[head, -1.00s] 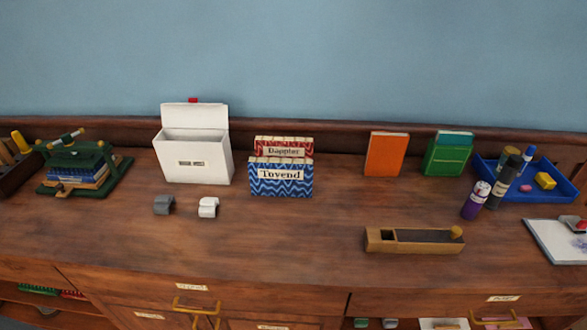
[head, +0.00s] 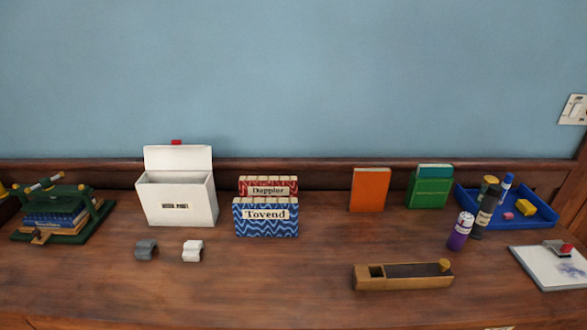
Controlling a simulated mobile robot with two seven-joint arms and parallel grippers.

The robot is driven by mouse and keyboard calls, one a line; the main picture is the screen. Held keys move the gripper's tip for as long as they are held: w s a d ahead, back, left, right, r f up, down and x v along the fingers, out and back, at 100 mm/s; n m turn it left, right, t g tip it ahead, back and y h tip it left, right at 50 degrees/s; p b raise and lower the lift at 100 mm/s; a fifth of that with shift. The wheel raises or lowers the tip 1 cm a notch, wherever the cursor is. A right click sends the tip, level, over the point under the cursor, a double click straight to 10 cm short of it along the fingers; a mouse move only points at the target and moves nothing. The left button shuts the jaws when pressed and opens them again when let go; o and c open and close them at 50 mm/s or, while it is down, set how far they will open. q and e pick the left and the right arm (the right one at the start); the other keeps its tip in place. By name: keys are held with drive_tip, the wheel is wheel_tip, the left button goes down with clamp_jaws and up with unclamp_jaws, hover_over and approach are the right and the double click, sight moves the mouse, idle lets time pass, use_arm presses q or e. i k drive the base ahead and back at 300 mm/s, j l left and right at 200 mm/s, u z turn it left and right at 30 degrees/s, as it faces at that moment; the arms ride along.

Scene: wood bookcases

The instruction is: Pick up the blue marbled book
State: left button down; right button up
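The blue marbled book (head: 266,227) stands upright on the wooden counter, left of the middle in the head view. It has a wavy blue and white pattern and a pale label reading "Tovend". A red marbled book (head: 268,183) with a label like "Dappior" stands directly behind it, partly hidden by it. Whether the two touch, I cannot tell. Neither of my grippers shows in the head view.
A white open box (head: 176,205) stands left of the books, with a grey clip (head: 146,250) and a white clip (head: 192,251) in front. A wooden plane (head: 405,277), an orange book (head: 369,190), a green case (head: 429,191) and a blue tray (head: 520,222) are to the right.

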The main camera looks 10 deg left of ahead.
sight(263, 218)
drive_tip(key=i+j+u, duration=0.2)
drive_tip(key=j+u, duration=0.15)
drive_tip(key=i+j+u, duration=0.35)
drive_tip(key=j, duration=0.2)
drive_tip(key=k, duration=0.05)
